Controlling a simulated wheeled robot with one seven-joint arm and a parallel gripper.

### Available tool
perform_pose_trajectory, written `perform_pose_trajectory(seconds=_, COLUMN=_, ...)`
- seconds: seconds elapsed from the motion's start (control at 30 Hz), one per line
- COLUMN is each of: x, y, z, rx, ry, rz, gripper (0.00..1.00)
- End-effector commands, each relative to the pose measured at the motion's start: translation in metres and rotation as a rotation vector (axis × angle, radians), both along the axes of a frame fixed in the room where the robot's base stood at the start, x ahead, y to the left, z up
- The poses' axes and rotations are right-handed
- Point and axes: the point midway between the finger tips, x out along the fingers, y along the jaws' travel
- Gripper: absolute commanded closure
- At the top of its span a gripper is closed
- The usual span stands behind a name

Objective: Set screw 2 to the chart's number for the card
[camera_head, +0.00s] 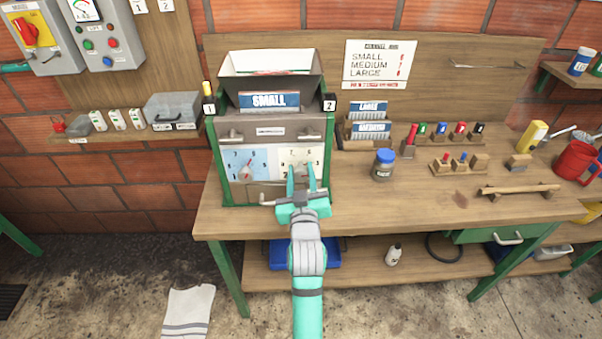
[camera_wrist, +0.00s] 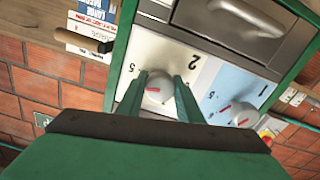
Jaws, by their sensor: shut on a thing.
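The pulper machine (camera_head: 323,150) has a blue dial panel on the left and a cream dial panel (camera_head: 288,155) on the right, under the tag 2 (camera_head: 329,106). My gripper (camera_head: 301,170) is at the cream panel. In the wrist view its fingers (camera_wrist: 160,84) are shut on the round grey knob of screw 2 (camera_wrist: 158,90), which has a red mark. The blue panel's knob (camera_head: 246,171) also shows in the wrist view (camera_wrist: 238,114). A card reading SMALL (camera_head: 269,101) stands on the machine. The wall chart (camera_head: 378,65) lists SMALL, MEDIUM and LARGE; its red numbers are too small to read.
LARGE (camera_head: 369,107) and MEDIUM (camera_head: 371,131) cards stand in a rack to the right. A blue-lidded jar (camera_head: 383,166) stands on the bench. The bench front between jar and machine is clear.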

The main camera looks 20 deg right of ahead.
Motion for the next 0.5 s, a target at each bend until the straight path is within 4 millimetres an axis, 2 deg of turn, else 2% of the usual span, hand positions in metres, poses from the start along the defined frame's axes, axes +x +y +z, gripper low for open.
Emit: perform_pose_trajectory(seconds=0.5, x=0.0000, y=0.0009, z=-0.0003, rx=-0.460, ry=0.133, rz=0.002, gripper=0.90)
